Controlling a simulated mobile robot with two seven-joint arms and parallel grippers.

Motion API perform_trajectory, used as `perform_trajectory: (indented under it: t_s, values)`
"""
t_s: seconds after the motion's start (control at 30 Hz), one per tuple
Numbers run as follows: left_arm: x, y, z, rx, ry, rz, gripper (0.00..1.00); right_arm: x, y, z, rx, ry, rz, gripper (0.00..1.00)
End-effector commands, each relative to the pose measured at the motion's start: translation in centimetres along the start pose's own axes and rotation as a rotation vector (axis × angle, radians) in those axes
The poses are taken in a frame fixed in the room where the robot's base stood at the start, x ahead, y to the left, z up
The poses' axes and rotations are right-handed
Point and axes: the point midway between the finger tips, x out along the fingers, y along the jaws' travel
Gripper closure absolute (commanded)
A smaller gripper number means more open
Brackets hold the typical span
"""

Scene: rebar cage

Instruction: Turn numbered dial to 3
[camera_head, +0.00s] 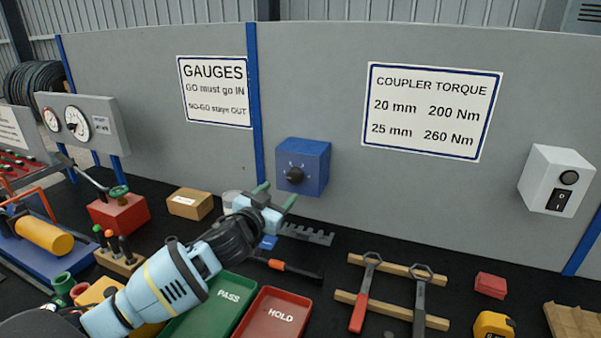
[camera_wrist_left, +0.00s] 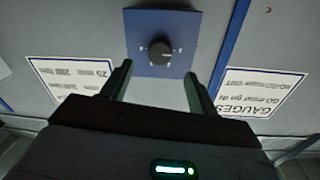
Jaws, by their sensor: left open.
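The numbered dial is a dark round knob (camera_head: 295,175) on the front of a blue box (camera_head: 317,164) fixed to the grey panel. My left gripper (camera_head: 276,194) is open and empty in front of and slightly below the box, with green fingertips. In the left wrist view the knob (camera_wrist_left: 159,53) sits ahead, between and beyond the two open fingers (camera_wrist_left: 159,82), not touching them. Small pale marks surround the knob, too small to read. My right gripper is in neither view.
Green PASS tray (camera_head: 205,312) and red HOLD tray (camera_head: 272,318) lie below my left arm. An orange-handled tool (camera_head: 285,268) and a toothed grey bar (camera_head: 306,234) lie near the gripper. Wrenches (camera_head: 365,290) rest on wooden strips. A white switch box (camera_head: 556,180) is at right.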

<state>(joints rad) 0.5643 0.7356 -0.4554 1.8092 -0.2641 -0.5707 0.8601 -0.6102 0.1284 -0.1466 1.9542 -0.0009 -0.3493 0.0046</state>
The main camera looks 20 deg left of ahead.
Motion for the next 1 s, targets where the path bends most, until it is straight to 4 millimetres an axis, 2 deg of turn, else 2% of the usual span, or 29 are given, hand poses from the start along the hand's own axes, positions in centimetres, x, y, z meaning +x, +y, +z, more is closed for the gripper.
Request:
perform_trajectory:
  t_s: [0.27,0.37,0.7,1.0]
  values:
    - [0.4,-0.1,0.0,0.001,0.000,-0.002,0.40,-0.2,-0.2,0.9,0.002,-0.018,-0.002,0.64]
    - [1.2,-0.1,-0.1,0.001,0.001,-0.002,0.40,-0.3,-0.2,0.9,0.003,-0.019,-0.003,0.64]
    - [5.7,-0.1,-0.1,0.000,0.001,-0.002,0.40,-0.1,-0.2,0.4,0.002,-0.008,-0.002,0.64]
    - [7.6,0.0,-0.1,-0.001,0.001,0.000,0.40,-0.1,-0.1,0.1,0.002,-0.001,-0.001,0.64]
